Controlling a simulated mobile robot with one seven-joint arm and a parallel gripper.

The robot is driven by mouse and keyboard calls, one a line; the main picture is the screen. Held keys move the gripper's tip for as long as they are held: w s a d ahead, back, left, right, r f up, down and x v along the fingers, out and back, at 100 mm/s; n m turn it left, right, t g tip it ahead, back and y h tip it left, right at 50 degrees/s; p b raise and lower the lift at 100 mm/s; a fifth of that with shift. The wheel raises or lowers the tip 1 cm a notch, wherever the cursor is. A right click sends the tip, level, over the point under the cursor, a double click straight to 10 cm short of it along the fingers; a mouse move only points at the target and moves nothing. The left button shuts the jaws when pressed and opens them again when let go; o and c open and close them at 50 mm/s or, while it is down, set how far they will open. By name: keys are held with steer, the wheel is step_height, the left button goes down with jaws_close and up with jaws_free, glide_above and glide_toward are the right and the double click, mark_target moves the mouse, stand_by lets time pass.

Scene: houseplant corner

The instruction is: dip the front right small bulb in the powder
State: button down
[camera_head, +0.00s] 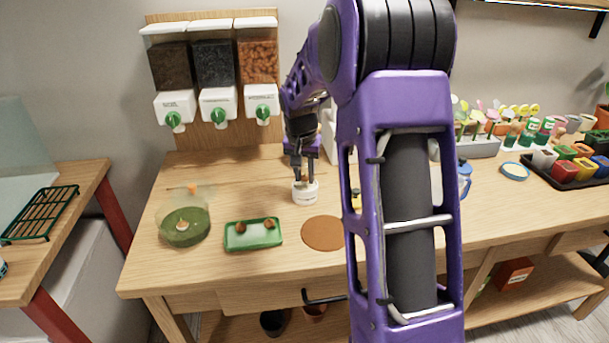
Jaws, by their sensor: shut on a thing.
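My gripper (305,178) points down over a small white pot (305,195) with writing on its front, which seems to be the powder pot. It is shut on a small brownish thing, likely the small bulb, mostly hidden by the fingers at the pot's mouth. I cannot tell whether it touches the powder, which is out of sight. A green tray (253,245) at front left of the pot holds two brown small bulbs, a left one (241,226) and a right one (269,224).
A green-filled clear bowl (185,238) stands left of the tray. A round brown mat (323,233) lies bare in front of the pot. Three dispensers (218,100) hang behind. My arm hides the table's middle. Colourful pots (575,168) stand at right.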

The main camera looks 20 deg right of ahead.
mark_target(304, 177)
steer(key=shift+r+p, duration=1.7)
steer(key=shift+r, duration=1.05)
